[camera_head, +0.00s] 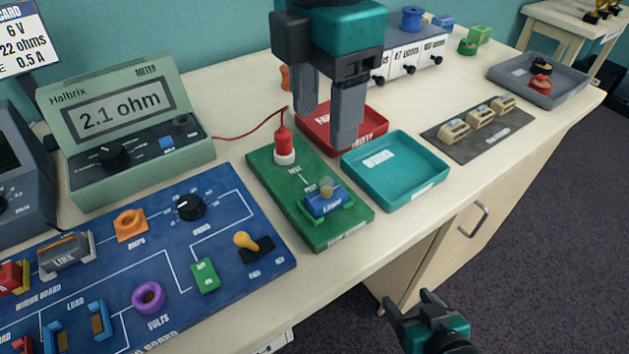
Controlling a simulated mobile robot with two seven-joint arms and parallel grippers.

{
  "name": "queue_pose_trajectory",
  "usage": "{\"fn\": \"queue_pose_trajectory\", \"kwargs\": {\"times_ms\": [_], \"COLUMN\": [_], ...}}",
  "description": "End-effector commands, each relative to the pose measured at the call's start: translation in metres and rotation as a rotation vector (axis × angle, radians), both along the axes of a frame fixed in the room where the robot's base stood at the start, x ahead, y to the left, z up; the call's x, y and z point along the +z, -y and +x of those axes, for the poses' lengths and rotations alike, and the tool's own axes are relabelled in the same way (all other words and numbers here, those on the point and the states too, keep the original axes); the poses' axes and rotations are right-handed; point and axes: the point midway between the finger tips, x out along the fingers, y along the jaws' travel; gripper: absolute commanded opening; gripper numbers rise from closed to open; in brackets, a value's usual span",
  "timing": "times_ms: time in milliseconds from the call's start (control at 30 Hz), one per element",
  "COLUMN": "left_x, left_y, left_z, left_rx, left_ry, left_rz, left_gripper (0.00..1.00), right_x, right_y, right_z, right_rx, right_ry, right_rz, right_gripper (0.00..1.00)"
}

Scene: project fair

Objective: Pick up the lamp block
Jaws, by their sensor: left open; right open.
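The lamp block (324,204) is a small blue block with a pale label and a yellowish round bulb on top. It sits in a holder on the front part of the green test board (335,238). My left gripper (329,122) is open and empty, pointing down above and behind the block. Its fingers hide part of the red tray and do not touch the lamp block in this view. My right gripper (405,303) is open and empty, low in front of the table, well away from the block.
A red probe (284,145) stands on the green board, its lead running to the meter (125,112), which reads 2.1 ohm. A red tray (375,137) and an empty teal tray (400,190) lie to the right. The blue wiring board (245,215) fills the left front.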

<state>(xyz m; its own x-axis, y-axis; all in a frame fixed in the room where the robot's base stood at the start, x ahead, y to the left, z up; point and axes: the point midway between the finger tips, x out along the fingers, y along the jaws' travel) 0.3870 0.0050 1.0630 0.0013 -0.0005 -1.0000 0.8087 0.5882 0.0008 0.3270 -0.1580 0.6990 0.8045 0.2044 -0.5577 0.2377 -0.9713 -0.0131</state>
Motion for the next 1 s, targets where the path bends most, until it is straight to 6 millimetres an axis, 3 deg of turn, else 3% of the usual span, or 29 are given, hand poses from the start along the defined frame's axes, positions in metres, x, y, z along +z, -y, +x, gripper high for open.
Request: {"fn": "queue_pose_trajectory", "kwargs": {"times_ms": [300, 567, 833, 1000], "left_x": [-0.057, -0.079, -0.117, -0.126], "left_y": [0.000, 0.001, 0.003, 0.003], "left_z": [-0.001, 0.000, 0.002, 0.002], "left_rx": [-0.002, -0.002, -0.002, -0.002], "left_ry": [-0.005, -0.003, -0.003, -0.002], "left_rz": [0.001, 0.001, 0.001, 0.001], "left_gripper": [0.62, 0.62, 0.62, 0.62], "right_x": [-0.008, -0.005, -0.004, -0.003], "right_y": [0.001, -0.001, -0.003, -0.004], "right_z": [-0.005, -0.003, 0.001, 0.003], "right_rx": [0.006, 0.010, 0.009, 0.007], "right_ry": [-0.016, -0.010, 0.000, 0.003], "right_rz": [-0.006, -0.002, 0.002, 0.007], "right_gripper": [0.67, 0.67, 0.67, 0.67]}}
